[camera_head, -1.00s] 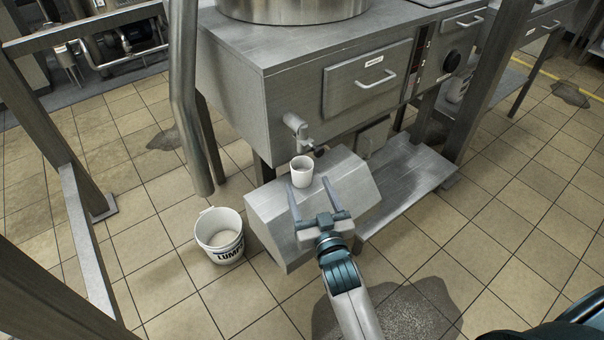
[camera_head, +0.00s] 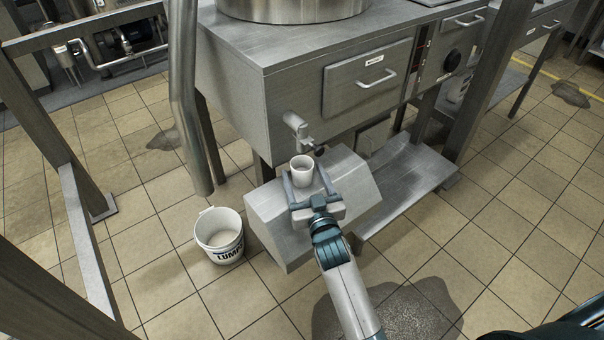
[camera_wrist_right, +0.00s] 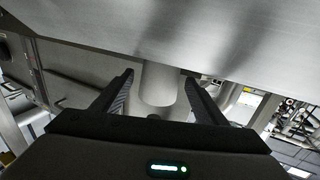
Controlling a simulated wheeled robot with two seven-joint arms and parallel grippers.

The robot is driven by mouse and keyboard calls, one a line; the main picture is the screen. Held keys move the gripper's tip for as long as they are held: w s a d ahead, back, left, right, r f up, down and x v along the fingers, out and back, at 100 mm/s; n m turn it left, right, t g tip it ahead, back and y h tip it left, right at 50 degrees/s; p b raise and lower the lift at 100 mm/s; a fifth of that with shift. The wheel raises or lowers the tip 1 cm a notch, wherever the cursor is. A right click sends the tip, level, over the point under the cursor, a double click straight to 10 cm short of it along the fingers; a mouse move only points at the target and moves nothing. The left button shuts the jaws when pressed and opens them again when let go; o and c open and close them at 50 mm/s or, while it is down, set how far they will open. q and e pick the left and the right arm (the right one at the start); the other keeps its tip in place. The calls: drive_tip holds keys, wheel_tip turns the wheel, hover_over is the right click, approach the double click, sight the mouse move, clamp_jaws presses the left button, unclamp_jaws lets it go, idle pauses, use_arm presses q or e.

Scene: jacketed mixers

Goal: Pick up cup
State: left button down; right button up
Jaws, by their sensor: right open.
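A white cup (camera_head: 302,170) stands upright on the grey metal step (camera_head: 345,190) below the spout (camera_head: 299,128). My right gripper (camera_head: 308,182) is open, with its two fingers reaching along either side of the cup. In the right wrist view the cup (camera_wrist_right: 159,84) appears between the spread fingers of the gripper (camera_wrist_right: 158,88), with a gap visible on each side. No grip on the cup shows. My left gripper is not in view.
A white bucket (camera_head: 219,235) with dark lettering stands on the tiled floor to the left of the step. A steel cabinet (camera_head: 300,80) rises behind the cup. A vertical pipe (camera_head: 186,100) and metal posts stand to the left.

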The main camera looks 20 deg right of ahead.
sight(301, 166)
drive_tip(key=shift+w, duration=1.2)
drive_tip(key=c, duration=0.9)
